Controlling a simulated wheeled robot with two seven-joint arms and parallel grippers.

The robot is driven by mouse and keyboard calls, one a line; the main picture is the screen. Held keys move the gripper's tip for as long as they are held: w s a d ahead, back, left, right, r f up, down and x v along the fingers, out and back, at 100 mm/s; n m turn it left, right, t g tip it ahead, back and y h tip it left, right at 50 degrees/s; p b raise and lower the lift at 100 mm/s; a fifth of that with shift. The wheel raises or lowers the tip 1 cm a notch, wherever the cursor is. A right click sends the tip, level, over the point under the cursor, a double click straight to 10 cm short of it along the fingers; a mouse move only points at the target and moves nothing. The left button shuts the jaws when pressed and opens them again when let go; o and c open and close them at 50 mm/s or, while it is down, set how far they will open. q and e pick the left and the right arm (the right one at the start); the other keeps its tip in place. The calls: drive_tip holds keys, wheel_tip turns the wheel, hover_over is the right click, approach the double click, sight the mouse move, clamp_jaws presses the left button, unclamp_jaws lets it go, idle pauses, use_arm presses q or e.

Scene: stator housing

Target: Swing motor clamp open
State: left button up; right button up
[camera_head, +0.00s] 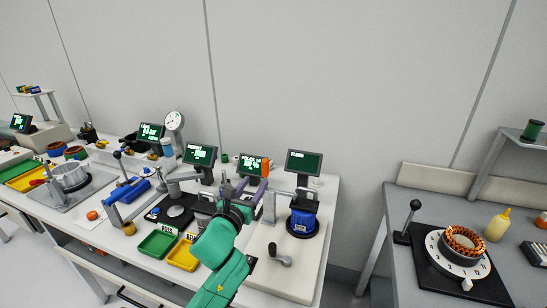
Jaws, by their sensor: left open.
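A blue motor (302,222) stands upright on a dark round base at the right end of the left bench. A grey clamp part (303,194) sits at its top; at this size I cannot tell how it is closed. A grey upright post (269,206) stands left of the motor. A crank-like grey handle (280,256) lies on the white plate in front. My left gripper (232,204), on a green arm, is open, left of the post and apart from the motor. My right gripper is out of view.
A green tray (157,244) and yellow tray (183,255) lie left of my arm. Small screens (304,162) line the bench back. A gap separates this bench from the right bench, which holds a dial with a copper-wound stator (463,241). The white plate's front is mostly clear.

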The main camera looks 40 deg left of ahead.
sight(264, 167)
use_arm(q)
drive_tip(key=w, duration=0.1)
drive_tip(key=w+a+r+p, duration=0.1)
drive_tip(key=w+r, duration=0.1)
drive_tip(key=w, duration=0.1)
drive_tip(key=shift+a+p, duration=0.15)
drive_tip(key=shift+p, duration=0.25)
drive_tip(key=x, duration=0.3)
drive_tip(key=p+x, duration=0.1)
drive_tip(key=x, duration=0.1)
drive_tip(key=shift+w+f, duration=0.15)
drive_tip(key=shift+f, duration=0.25)
drive_tip(key=shift+x, duration=1.2)
drive_tip(key=shift+a+f, duration=0.1)
drive_tip(key=shift+f, duration=0.05)
drive_tip(key=shift+c, duration=0.9)
drive_tip(key=c, duration=0.6)
clamp_jaws()
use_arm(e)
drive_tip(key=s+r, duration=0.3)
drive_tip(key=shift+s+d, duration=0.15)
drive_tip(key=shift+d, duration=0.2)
